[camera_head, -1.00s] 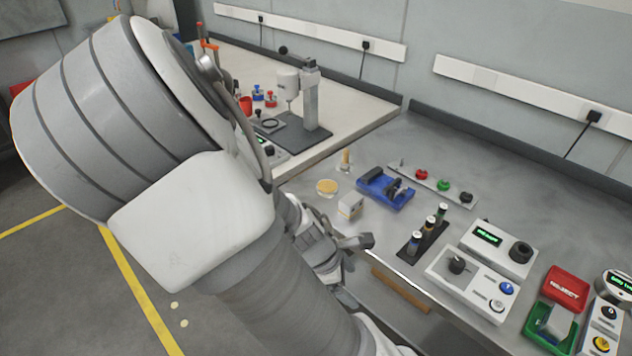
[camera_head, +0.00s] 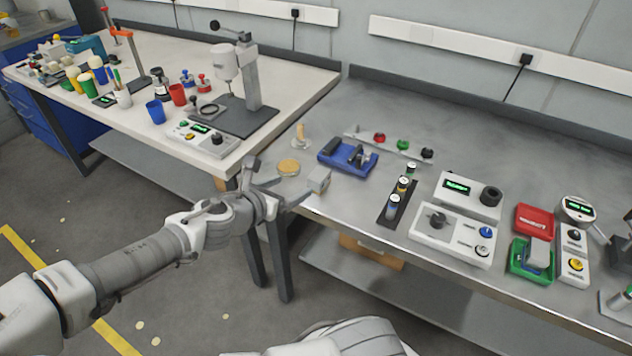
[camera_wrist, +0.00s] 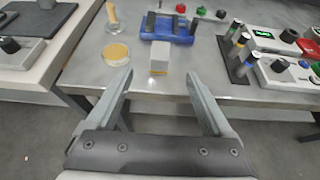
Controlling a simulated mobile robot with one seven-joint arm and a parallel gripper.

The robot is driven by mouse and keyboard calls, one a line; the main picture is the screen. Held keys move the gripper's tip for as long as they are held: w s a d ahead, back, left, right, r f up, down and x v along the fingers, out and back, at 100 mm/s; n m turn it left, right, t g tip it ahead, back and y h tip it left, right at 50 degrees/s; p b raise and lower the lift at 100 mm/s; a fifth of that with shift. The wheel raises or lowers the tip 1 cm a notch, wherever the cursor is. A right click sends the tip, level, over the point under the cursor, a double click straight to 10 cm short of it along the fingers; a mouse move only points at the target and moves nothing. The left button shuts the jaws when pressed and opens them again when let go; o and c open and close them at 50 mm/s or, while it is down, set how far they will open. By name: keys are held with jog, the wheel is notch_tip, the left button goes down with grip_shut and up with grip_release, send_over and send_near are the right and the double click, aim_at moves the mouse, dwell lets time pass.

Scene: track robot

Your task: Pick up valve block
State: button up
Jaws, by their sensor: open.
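A small pale grey block (camera_head: 319,179), which looks to be the valve block, sits near the front edge of the grey metal bench. My gripper (camera_head: 284,180) is open and empty at the bench's front edge. In the wrist view my gripper (camera_wrist: 158,76) has its fingers spread wide on either side of the block's line, short of it. One finger is close to the block in the head view; I cannot tell any contact.
A round tan disc (camera_head: 289,168) lies left of the block, and a blue fixture (camera_head: 347,157) stands behind it. A dark rack with vials (camera_head: 397,198) is to the right. Farther right are control boxes (camera_head: 452,235), a red tray (camera_head: 534,220) and a green tray (camera_head: 520,268).

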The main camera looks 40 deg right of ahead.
aim_at(316, 177)
jog(key=b+x, duration=0.2)
jog(key=x, duration=0.7)
jog(key=shift+d+f, duration=0.25)
jog(key=shift+d, duration=0.05)
jog(key=b+x, duration=0.2)
jog(key=x, duration=0.2)
jog(key=shift+f, duration=0.25)
jog(key=shift+w+d+f, duration=0.15)
jog(key=shift+d+f, duration=0.05)
jog(key=shift+d, duration=0.3)
grip_shut()
